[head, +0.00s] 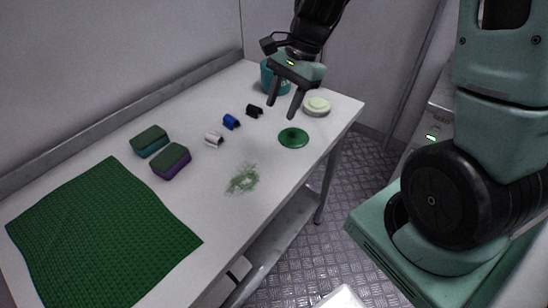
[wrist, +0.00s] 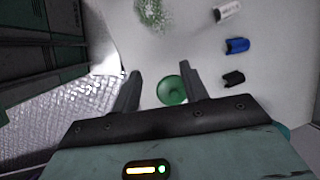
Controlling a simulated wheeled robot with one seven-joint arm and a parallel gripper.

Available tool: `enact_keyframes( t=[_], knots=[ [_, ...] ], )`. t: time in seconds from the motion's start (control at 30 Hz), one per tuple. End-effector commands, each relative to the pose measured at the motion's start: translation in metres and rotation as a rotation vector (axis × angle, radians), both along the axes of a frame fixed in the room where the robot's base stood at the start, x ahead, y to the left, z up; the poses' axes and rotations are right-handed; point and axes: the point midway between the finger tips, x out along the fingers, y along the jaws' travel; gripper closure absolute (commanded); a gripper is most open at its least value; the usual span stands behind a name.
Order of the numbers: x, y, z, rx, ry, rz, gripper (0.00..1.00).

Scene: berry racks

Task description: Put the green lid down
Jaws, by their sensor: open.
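The green lid (head: 293,138) lies flat on the white table near its right-hand edge. It also shows in the wrist view (wrist: 172,91), between and beyond my fingertips. My gripper (head: 282,114) is open and empty, above the table and apart from the lid. In the wrist view my gripper's two fingers (wrist: 159,75) are spread, with nothing between them but the lid farther down on the table.
A teal container (head: 273,77) and a pale round item (head: 316,106) stand at the far end. Black (head: 254,111), blue (head: 231,122) and white (head: 214,139) clips, two sponges (head: 171,161), a green scribble (head: 242,180) and a green mat (head: 100,235) lie on the table (head: 205,215).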

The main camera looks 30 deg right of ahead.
Motion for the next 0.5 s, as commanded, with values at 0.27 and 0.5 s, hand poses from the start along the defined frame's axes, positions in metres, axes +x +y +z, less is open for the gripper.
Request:
enact_keyframes(
  t=[0.27,0.5],
  knots=[
    [-0.123,0.145,0.027,-0.145,-0.229,1.263,0.56],
    [-0.187,0.169,0.03,-0.213,-0.336,1.865,0.56]
  ],
)
